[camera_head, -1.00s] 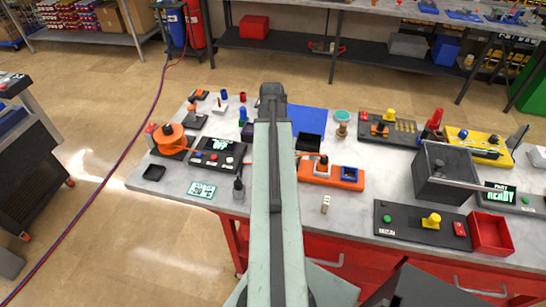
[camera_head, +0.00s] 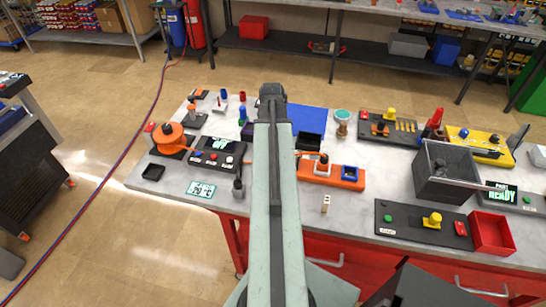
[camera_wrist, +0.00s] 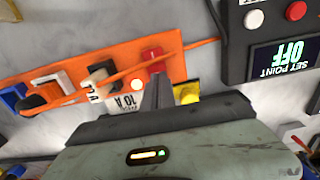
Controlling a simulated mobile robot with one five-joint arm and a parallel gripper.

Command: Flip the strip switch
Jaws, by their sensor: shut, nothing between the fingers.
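The orange power strip (camera_wrist: 70,88) runs across the left half of the wrist view. Near its right end is a red rocker switch (camera_wrist: 153,57), with a small pale light (camera_wrist: 137,85) beside it. My gripper (camera_wrist: 158,82) is shut and empty, its fingertips just below the red switch in the picture. I cannot tell whether they touch it. In the head view the orange strip (camera_head: 345,178) lies on the table right of my arm. My arm hides its left part there, and the gripper and switch do not show.
A black plug (camera_wrist: 103,75) and an orange cable sit on the strip. A dark control box (camera_wrist: 240,45) with a "SET POINT OFF" display stands at the right of the wrist view. A yellow part (camera_wrist: 187,92) is close beside the fingers. A grey bin (camera_head: 447,180) stands farther right.

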